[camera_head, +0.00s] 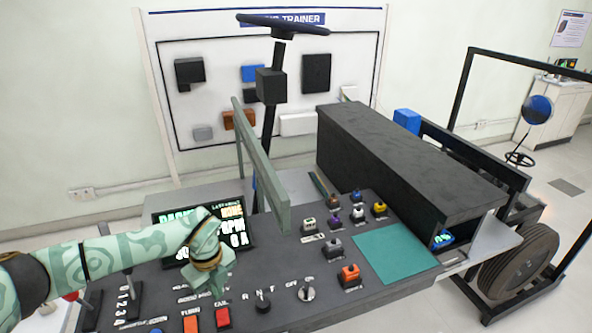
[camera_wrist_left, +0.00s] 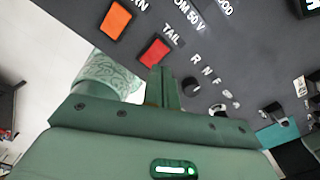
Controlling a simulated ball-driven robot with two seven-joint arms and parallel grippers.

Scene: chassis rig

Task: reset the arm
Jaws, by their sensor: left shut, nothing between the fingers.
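My green patterned left arm (camera_head: 125,252) comes in from the left over the dark control panel (camera_head: 325,290). My left gripper (camera_head: 219,292) points down near the panel's front, just above the red TAIL switch (camera_head: 222,317), and is shut and empty. In the left wrist view the closed fingers (camera_wrist_left: 162,85) stand together between the red TAIL switch (camera_wrist_left: 153,53) and the black R N F S knob (camera_wrist_left: 190,84). Whether the fingertips touch the panel is unclear. My right gripper is not in view.
A lit display (camera_head: 235,222) stands behind my left wrist. Several knobs and buttons, including an orange one (camera_head: 349,274), dot the panel beside a teal mat (camera_head: 396,251). An orange switch (camera_head: 191,323) is near.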

